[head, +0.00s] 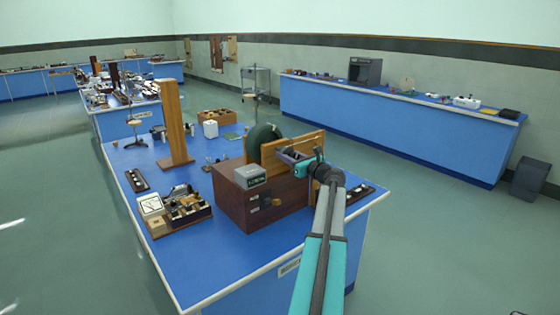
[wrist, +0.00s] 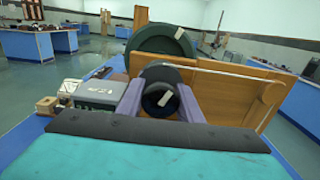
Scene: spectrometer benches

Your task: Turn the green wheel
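The large dark green wheel (head: 262,142) stands upright behind a wooden board (head: 297,148) on a brown wooden box (head: 232,196). In the wrist view the green wheel (wrist: 150,42) shows its upper part, with a pale mark on it. A smaller dark round knob (wrist: 158,88) with a pale mark is in front of the board. My gripper (wrist: 161,106) has its two purple fingers apart, one on each side of this knob. I see no clear gap, but cannot tell whether they press on it. In the head view my gripper (head: 290,156) is at the board.
A grey meter box (head: 250,176) sits on the brown box, left of my gripper. A tall wooden post (head: 173,120) and small instruments (head: 180,205) stand farther left on the blue bench (head: 200,262). Another blue bench (head: 400,120) lines the right wall, with open floor between.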

